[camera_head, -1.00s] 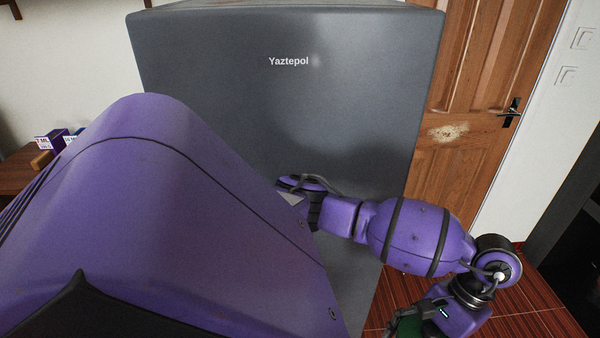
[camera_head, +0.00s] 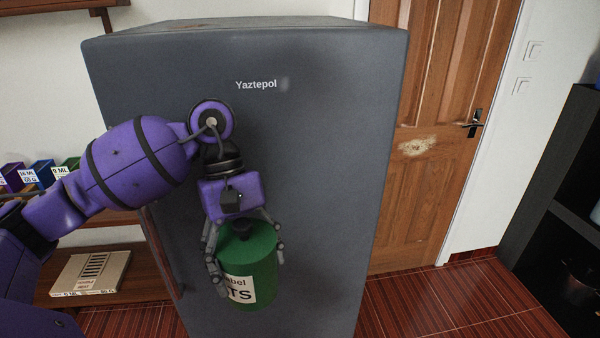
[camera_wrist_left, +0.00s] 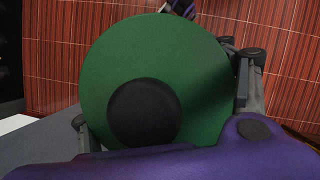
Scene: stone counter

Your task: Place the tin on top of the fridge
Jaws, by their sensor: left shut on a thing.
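A green tin (camera_head: 262,248) with a black knob and a pale label hangs upright in front of the grey fridge (camera_head: 325,130). My left gripper (camera_head: 248,270) points down and is shut around the tin's sides. The tin's round green lid (camera_wrist_left: 205,65) and black knob (camera_wrist_left: 145,112) fill the middle of the left wrist view. The tin is well below the fridge's top edge. The fridge's top surface shows as a thin strip at the top of the head view, and little of it can be seen. My right gripper is not in view.
A wooden door (camera_head: 430,120) stands right of the fridge, and a dark shelf (camera_head: 555,180) at the far right. A wooden shelf at left holds several small boxes and a flat box (camera_head: 90,272). A wall shelf (camera_head: 60,22) hangs at upper left. Red-brown floor is clear at lower right.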

